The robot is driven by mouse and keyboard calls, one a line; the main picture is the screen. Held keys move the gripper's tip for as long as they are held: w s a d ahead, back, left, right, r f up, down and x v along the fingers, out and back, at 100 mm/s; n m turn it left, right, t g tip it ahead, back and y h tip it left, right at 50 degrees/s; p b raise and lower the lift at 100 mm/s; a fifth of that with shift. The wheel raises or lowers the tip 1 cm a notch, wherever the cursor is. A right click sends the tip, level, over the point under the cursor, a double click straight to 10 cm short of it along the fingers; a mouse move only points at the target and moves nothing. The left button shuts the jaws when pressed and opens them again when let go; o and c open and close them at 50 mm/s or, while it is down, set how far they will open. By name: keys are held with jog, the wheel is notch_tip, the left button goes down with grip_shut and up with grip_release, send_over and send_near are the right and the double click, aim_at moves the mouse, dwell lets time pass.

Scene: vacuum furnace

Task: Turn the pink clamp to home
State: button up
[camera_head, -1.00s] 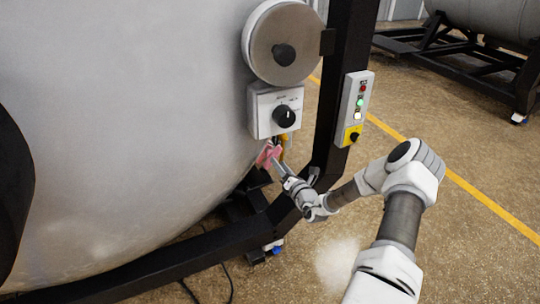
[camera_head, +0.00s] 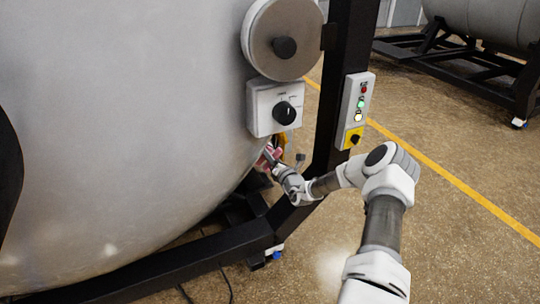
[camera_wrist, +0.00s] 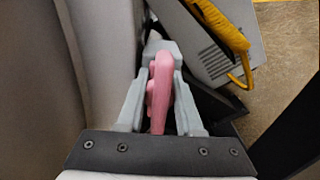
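The pink clamp (camera_wrist: 159,92) stands between the two grey fingers of my gripper (camera_wrist: 162,54) in the wrist view. The fingers close in on both sides of it near their tips and appear to touch it. In the head view, only a small bit of the pink clamp (camera_head: 277,153) shows, below the white dial box, beside the tank's curved wall. My gripper (camera_head: 270,157) reaches it there from the lower right and hides most of it.
The grey tank (camera_head: 120,130) fills the left. Above the clamp are a white box with a black knob (camera_head: 285,113) and a round handle disc (camera_head: 284,47). A black post (camera_head: 345,60) with a button panel (camera_head: 355,105) stands to the right. A yellow part (camera_wrist: 222,25) lies near my fingertips.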

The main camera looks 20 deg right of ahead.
grip_shut()
jog(key=shift+m+p, duration=0.35)
jog(key=shift+m, duration=0.05)
jog(key=m+p, duration=0.1)
jog(key=m, duration=0.4)
jog(key=m+p, duration=0.1)
jog(key=m, duration=0.5)
jog(key=f+m+p, duration=0.1)
jog(key=m+p, duration=0.1)
jog(key=m, duration=0.3)
jog(key=shift+m, duration=0.7)
jog(key=shift+o, duration=2.3)
grip_release()
jog(key=shift+r, duration=0.1)
